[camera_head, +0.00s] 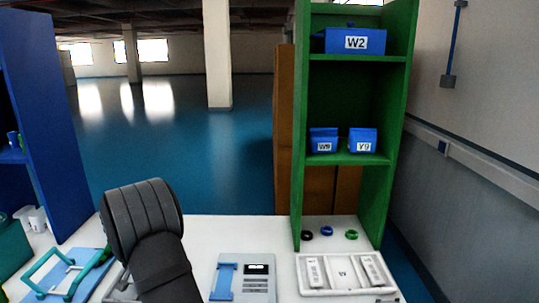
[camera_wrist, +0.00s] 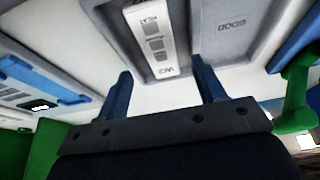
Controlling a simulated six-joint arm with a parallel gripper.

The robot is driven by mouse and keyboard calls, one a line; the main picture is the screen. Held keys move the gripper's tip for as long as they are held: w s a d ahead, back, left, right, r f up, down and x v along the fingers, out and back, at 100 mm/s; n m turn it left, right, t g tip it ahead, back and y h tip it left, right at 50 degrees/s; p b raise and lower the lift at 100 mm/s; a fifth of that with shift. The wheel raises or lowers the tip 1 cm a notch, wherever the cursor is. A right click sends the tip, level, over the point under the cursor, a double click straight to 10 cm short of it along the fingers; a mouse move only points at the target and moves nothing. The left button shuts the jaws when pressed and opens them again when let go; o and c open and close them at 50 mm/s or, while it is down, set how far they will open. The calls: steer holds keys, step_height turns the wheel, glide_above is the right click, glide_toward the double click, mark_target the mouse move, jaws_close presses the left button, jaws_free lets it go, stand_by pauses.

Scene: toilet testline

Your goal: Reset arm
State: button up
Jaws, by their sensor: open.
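In the wrist view, my gripper (camera_wrist: 160,68) has its two blue fingers spread apart with nothing between them. A white labelled block (camera_wrist: 155,40) lies in a compartment of the white tray (camera_wrist: 205,62), beyond the fingertips. I cannot tell the distance between them. In the head view, the dark segments of my arm (camera_head: 150,238) rise at the lower left centre, and the gripper is not seen there. The tray (camera_head: 343,291) sits at the table's front right, with a left block (camera_head: 313,272) and a right block (camera_head: 372,268) in it.
A grey device (camera_head: 243,280) with a blue handle stands left of the tray. A green shelf (camera_head: 373,190) holds blue bins (camera_head: 355,41) behind it. Small rings (camera_head: 327,231) lie at its foot. A blue board with a green handle (camera_head: 68,278) is at the left.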

steer(key=v, duration=0.7)
steer(key=x, duration=1.2)
steer(key=shift+f, duration=0.1)
step_height(320, 180, up, 4)
steer(key=shift+f, duration=0.1)
steer(key=d+r, duration=0.7)
steer(key=d, duration=0.4)
steer(key=s+d+r, duration=0.2)
steer(key=d, duration=2.1)
steer(key=w+a+f, duration=0.1)
steer(key=a+f, duration=0.1)
steer(key=a, duration=0.1)
steer(key=a+f, duration=0.2)
steer(key=a, duration=0.1)
steer(key=w+a+f, duration=0.1)
steer(key=a+f, duration=0.1)
steer(key=shift+w+a, duration=0.35)
steer(key=shift+a, duration=0.05)
steer(key=shift+w+a+f, duration=0.2)
steer(key=shift+a+f, duration=0.05)
steer(key=shift+a, duration=0.25)
